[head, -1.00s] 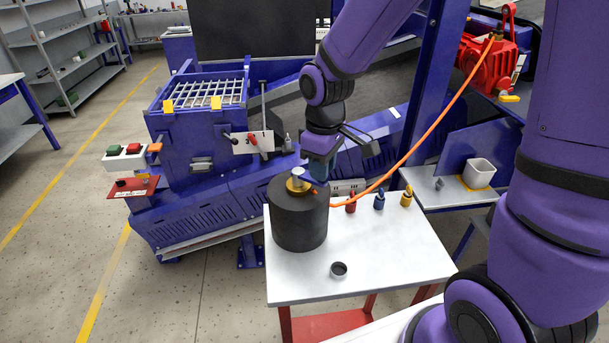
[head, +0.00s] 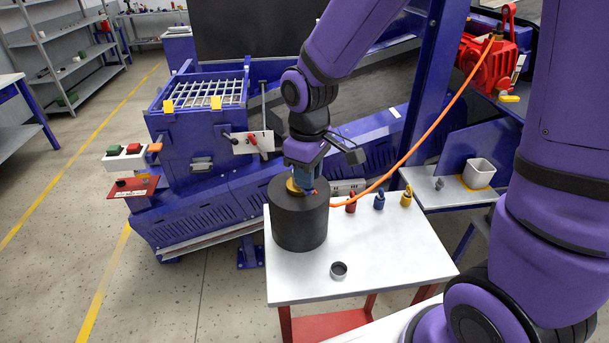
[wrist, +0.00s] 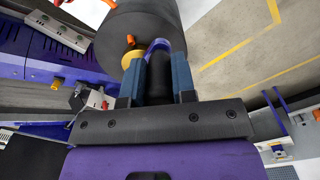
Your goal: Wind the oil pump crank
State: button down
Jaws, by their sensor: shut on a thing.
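The pump is a dark cylinder (head: 299,222) standing upright on the white table, with a brass fitting (head: 293,187) on top. The brass fitting also shows in the wrist view (wrist: 131,59). My gripper (head: 303,190) is over the cylinder's top, pointing down, and hides most of the crank in the head view. In the wrist view my gripper (wrist: 165,65) has its blue fingers closed around the dark crank grip (wrist: 160,78).
On the white table (head: 390,262) are a small grey ring (head: 339,270) and red, blue and yellow fittings (head: 379,201). An orange hose (head: 425,137) runs from the red unit (head: 487,65) to beside the cylinder. The blue machine (head: 205,140) stands behind.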

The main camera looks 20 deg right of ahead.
jog(key=shift+w+a, duration=0.1)
jog(key=shift+a, duration=0.1)
jog(key=shift+w+a, duration=0.2)
jog(key=shift+a, duration=0.75)
jog(key=shift+a, duration=0.15)
jog(key=shift+w+a, duration=0.3)
jog(key=shift+a, duration=0.15)
jog(key=shift+w+a, duration=0.2)
jog(key=shift+a, duration=0.1)
